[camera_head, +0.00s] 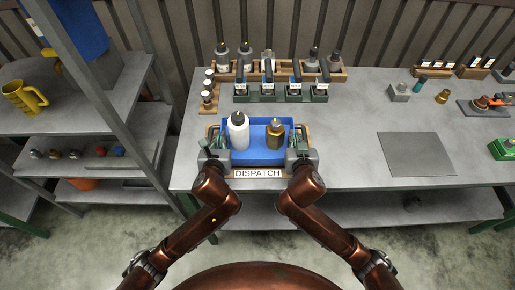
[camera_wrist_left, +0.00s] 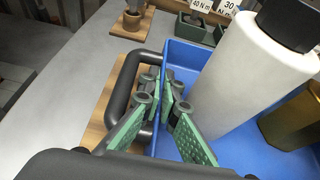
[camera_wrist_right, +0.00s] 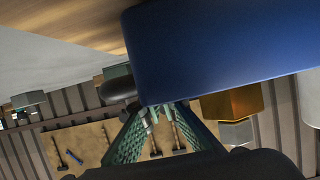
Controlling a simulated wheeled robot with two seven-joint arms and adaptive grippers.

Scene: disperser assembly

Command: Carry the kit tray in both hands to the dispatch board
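The blue kit tray (camera_head: 260,158) sits on the wooden dispatch board, whose DISPATCH label (camera_head: 257,173) shows at the table's front edge. A white bottle (camera_head: 239,132) and a brass bottle (camera_head: 275,134) stand upright in the tray. My left gripper (camera_head: 217,149) is at the tray's left end; in the left wrist view its green fingers (camera_wrist_left: 162,95) are apart, by the black handle (camera_wrist_left: 126,72) and the tray wall. My right gripper (camera_head: 299,151) is at the right end; its fingers (camera_wrist_right: 158,110) are apart beside the tray wall (camera_wrist_right: 210,60), near the dark handle (camera_wrist_right: 118,87).
A green rack of labelled items (camera_head: 280,97) and a wooden rack of bottles (camera_head: 335,73) stand behind the tray. A grey mat (camera_head: 416,153) lies clear to the right. A shelf unit with a yellow jug (camera_head: 24,97) stands at the left.

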